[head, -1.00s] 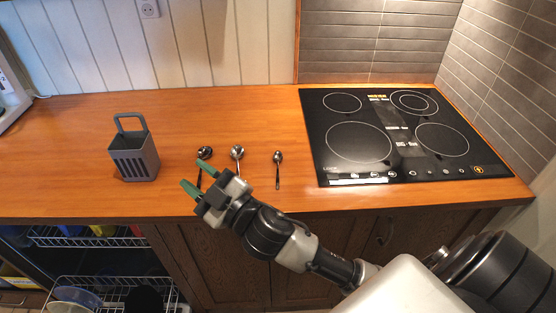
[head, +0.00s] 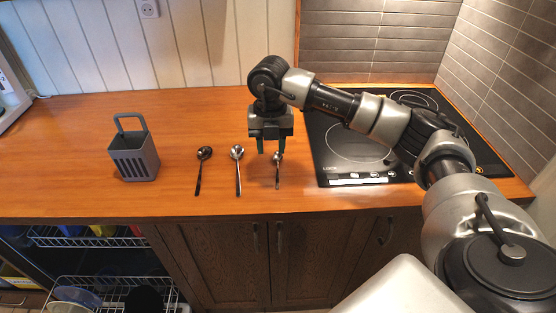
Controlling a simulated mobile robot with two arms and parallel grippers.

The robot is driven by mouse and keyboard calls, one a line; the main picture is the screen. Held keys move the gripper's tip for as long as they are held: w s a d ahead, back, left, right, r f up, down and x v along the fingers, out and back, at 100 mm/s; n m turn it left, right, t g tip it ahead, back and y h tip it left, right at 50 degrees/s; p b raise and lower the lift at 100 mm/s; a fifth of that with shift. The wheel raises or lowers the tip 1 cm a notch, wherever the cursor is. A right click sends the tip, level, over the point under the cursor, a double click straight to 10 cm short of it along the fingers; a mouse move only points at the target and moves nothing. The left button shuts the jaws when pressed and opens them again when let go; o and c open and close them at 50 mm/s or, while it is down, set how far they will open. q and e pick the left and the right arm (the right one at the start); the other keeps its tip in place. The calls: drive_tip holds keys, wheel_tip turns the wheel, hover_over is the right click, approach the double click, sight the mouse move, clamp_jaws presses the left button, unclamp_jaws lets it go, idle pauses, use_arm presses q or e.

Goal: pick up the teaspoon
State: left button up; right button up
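Three utensils lie on the wooden counter with their handles toward the front edge. The smallest, at the right, looks like the teaspoon (head: 277,172); its bowl is partly covered by my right gripper. A larger spoon (head: 238,170) lies in the middle, and a dark ladle-like spoon (head: 201,170) lies at the left. My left gripper is not in view.
A grey utensil holder (head: 135,160) with a handle stands at the left of the counter (head: 70,140). A black cooktop (head: 340,150) lies right of the teaspoon, partly behind my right arm. An open dishwasher with racks (head: 90,236) is below left.

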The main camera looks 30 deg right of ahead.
hover_over(277, 177)
drive_tip(key=shift+h, duration=0.3)
wheel_tip(277, 177, down, 4)
drive_tip(key=shift+s+f+p, duration=0.15)
drive_tip(key=shift+f+p, duration=0.1)
drive_tip(key=shift+p, duration=0.15)
wheel_tip(277, 177, down, 5)
drive_tip(key=shift+r+p, duration=0.1)
drive_tip(key=shift+p, duration=0.75)
drive_tip(key=shift+f, duration=0.5)
clamp_jaws()
